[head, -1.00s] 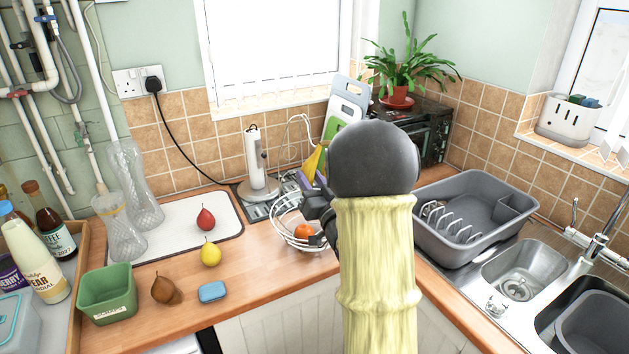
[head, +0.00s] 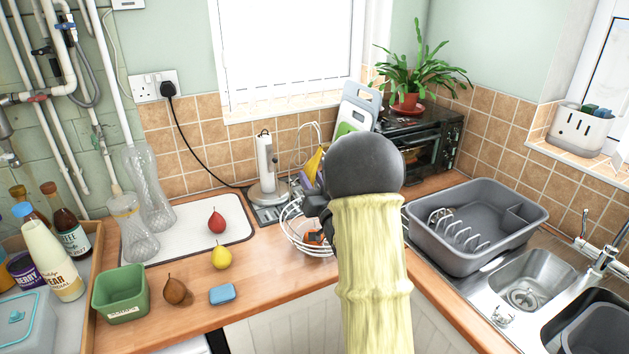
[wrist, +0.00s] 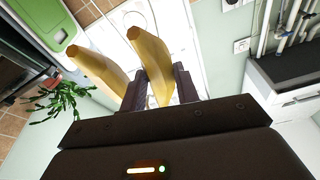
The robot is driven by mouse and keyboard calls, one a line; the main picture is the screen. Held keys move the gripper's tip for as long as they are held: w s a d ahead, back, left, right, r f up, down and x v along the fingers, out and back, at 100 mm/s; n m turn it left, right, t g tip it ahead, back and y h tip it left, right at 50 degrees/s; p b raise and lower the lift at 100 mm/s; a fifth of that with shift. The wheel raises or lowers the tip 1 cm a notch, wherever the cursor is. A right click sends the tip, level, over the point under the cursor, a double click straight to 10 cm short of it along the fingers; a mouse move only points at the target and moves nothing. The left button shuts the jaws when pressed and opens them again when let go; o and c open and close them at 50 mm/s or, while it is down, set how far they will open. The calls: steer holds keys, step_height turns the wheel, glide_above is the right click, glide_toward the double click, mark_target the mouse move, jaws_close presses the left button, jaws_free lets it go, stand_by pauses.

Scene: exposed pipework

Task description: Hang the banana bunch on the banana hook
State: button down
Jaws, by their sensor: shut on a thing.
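The banana bunch (head: 314,164) is yellow and shows just left of my arm's dark round joint in the head view. My gripper (wrist: 160,88) is shut on the banana bunch. In the wrist view one banana (wrist: 152,52) lies between the fingers and another (wrist: 98,72) sticks out to the left. The banana hook (head: 309,128) is a thin wire arch rising behind the bunch, above a white wire bowl (head: 289,225). In the head view the bunch is close to the hook's stem, but I cannot tell whether they touch. My arm hides part of the bunch and bowl.
A paper towel holder (head: 266,165) stands left of the hook, chopping boards (head: 357,110) and a toaster oven (head: 430,140) behind. A grey dish rack (head: 470,245) is to the right.

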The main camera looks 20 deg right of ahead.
steer(key=shift+w+f+b, duration=0.7)
steer(key=shift+w+b, duration=0.1)
steer(key=shift+b, duration=0.35)
steer(key=c, duration=1)
jaws_free()
steer(key=shift+o, duration=0.2)
steer(key=shift+f, duration=0.1)
steer(key=b+v, duration=0.7)
steer(key=v, duration=0.8)
steer(key=shift+f, duration=0.2)
steer(key=shift+s+b, duration=0.1)
steer(key=shift+b, duration=0.3)
